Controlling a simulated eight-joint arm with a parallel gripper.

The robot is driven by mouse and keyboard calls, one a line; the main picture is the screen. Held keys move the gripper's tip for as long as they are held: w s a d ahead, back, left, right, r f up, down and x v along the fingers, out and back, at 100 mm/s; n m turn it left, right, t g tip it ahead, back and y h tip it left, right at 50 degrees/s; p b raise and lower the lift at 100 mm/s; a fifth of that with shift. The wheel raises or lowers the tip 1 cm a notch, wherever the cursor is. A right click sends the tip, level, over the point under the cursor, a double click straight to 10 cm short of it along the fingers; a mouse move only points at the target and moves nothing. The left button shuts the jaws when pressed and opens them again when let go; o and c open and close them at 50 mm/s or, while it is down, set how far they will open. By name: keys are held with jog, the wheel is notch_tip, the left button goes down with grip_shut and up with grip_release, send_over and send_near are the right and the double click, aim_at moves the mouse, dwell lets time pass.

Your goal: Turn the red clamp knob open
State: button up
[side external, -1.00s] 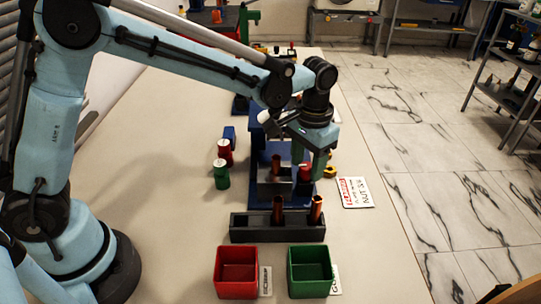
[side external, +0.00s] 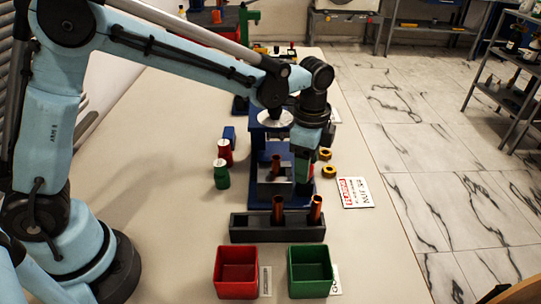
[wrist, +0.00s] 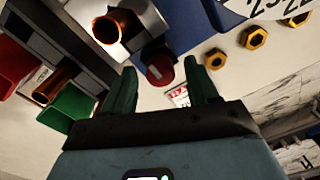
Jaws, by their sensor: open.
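The red clamp knob (wrist: 160,70) shows in the wrist view beside the grey clamp block (wrist: 152,22), which holds a copper tube (wrist: 112,28). My gripper (wrist: 160,64) is open, with one green finger on each side of the knob in that view. I cannot tell whether either finger touches it. In the side view my gripper (side external: 304,178) points down at the right of the clamp, and it hides most or all of the knob. The clamp's copper tube (side external: 276,164) stands upright there on the blue rig base (side external: 262,196).
A dark rack (side external: 252,230) with two copper tubes stands in front of the rig. A red bin (side external: 237,288) and a green bin (side external: 311,288) are nearer. Yellow nuts (side external: 329,171) and a printed card (side external: 355,193) lie right. Red and green cylinders (side external: 221,179) stand left.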

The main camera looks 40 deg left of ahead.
notch_tip(320, 180, up, 12)
jog(key=s+a+f+n+t, duration=0.2)
jog(key=s+a+n+t, duration=0.1)
jog(key=s+a+n, duration=0.4)
jog(key=s+a+f+n+t, duration=0.3)
jog(key=s+a+n+t, duration=0.1)
jog(key=s+a+n, duration=0.25)
jog(key=n+g, duration=0.5)
jog(key=n, duration=0.2)
send_over(225, 153)
jog(key=s+d, duration=0.1)
jog(key=shift+w+a+f+n+g, duration=0.25)
jog(key=shift+w+a+n+g, duration=0.3)
jog(key=shift+a+n, duration=0.1)
jog(key=shift+w+a+f+n+g, duration=0.25)
jog(key=shift+w+a+n+g, duration=0.15)
jog(key=shift+a+n+g, duration=0.15)
notch_tip(225, 153, down, 12)
jog(key=shift+f, duration=0.15)
dwell(0.5)
